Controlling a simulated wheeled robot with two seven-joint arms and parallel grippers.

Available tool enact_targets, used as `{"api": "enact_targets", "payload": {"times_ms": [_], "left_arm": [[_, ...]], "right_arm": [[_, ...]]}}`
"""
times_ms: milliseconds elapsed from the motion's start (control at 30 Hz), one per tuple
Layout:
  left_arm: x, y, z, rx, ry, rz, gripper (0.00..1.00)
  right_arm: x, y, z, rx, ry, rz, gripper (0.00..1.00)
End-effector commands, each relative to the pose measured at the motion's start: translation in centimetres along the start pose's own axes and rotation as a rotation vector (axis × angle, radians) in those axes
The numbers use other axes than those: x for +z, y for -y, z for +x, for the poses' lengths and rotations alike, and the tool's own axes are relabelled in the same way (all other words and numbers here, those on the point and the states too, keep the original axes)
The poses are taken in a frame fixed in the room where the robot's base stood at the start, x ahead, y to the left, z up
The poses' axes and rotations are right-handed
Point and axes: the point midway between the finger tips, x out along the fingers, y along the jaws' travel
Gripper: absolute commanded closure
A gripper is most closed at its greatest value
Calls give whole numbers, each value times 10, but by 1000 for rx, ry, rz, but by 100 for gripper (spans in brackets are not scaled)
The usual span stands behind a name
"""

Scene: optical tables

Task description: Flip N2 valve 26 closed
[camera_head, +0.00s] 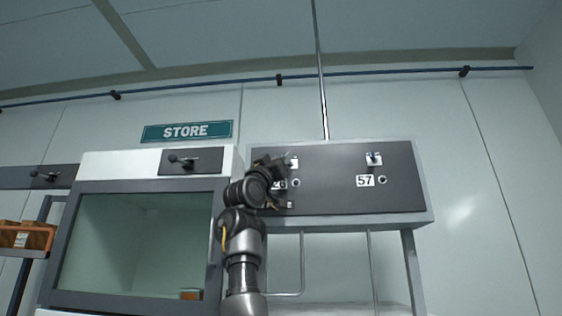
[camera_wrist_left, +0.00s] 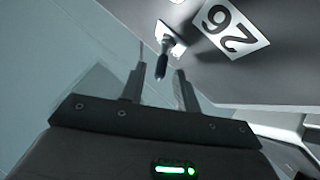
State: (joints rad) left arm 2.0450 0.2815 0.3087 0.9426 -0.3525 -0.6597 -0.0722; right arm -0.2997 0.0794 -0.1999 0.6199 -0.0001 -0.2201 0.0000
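Valve 26 is on the dark panel in the head view, its lever (camera_head: 291,161) largely hidden by my left gripper (camera_head: 278,163). The label 26 (camera_head: 280,184) is partly covered by my arm. In the left wrist view, the label 26 (camera_wrist_left: 231,28) appears turned on its side, next to the valve's lever (camera_wrist_left: 162,62) with its dark handle. My left gripper (camera_wrist_left: 162,78) is open, with the fingers apart on either side of the lever's end. Whether a finger touches it I cannot tell. My right gripper is in neither view.
Valve 57 (camera_head: 374,158) with its label (camera_head: 365,181) is on the same panel (camera_head: 335,200), to the right. A glass-fronted cabinet (camera_head: 130,245) with another lever (camera_head: 180,160) stands at left, under a STORE sign (camera_head: 188,131). A vertical pipe (camera_head: 321,70) rises above the panel.

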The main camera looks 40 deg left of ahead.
Motion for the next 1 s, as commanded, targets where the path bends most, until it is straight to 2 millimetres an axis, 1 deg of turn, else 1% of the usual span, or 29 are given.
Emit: {"api": "enact_targets", "payload": {"times_ms": [233,367,467,700,833,1000], "left_arm": [[2,0,0,1,2,1,68],[4,0,-8,0,2,1,68],[6,0,-24,0,1,1,68],[7,0,-71,0,0,2,68],[5,0,-91,-1,-1,1,68],[3,0,-106,0,1,0,68]], "right_arm": [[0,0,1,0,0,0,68],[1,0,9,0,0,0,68],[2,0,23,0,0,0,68],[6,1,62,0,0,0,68],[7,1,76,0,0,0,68],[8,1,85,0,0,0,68]]}}
